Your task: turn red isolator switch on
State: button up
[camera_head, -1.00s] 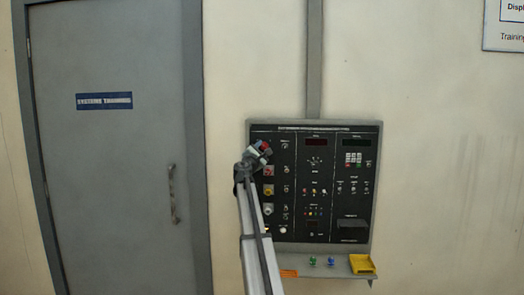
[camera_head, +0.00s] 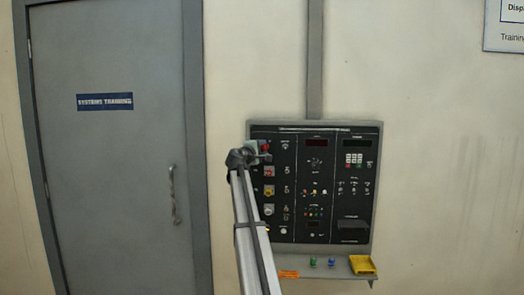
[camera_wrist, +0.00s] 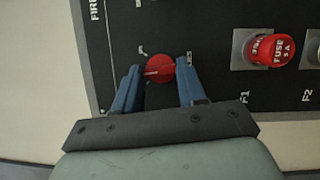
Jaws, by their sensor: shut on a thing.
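The red isolator switch is a round red knob (camera_wrist: 160,67) with a pale line across it, which lies roughly sideways in the wrist view. In the head view the red knob (camera_head: 265,147) shows at the upper left of the black control panel (camera_head: 326,253). My gripper (camera_wrist: 161,75) has its two blue fingers on either side of the knob, shut on it. In the head view my gripper (camera_head: 261,157) points right, against the panel, and partly covers the area just below the knob. Contact between fingertips and panel face cannot be told.
A red fuse cap (camera_wrist: 273,50) marked 3A stands beside the switch in the wrist view. Below in the head view are a red square control (camera_head: 268,171) and a yellow one (camera_head: 269,190). A yellow tray (camera_head: 362,265) sits on the shelf. A grey door (camera_head: 110,190) is left.

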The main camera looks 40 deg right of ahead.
jog(key=m, duration=0.1)
jog(key=m+y, duration=0.1)
jog(key=m, duration=0.1)
jog(key=m+y, duration=0.1)
jog(key=shift+r+m+g, duration=0.25)
jog(key=shift+m+g, duration=0.05)
jog(key=shift+m, duration=0.1)
jog(key=m+y, duration=0.2)
jog(key=m, duration=0.1)
jog(key=shift+r+m, duration=0.1)
jog(key=shift+m, duration=0.2)
jog(key=shift+s+d, duration=0.1)
jog(key=o, duration=1.1)
jog(key=shift+c, duration=0.2)
jog(key=v, duration=1.4)
jog(key=shift+s+d, duration=0.15)
jog(key=shift+s, duration=0.05)
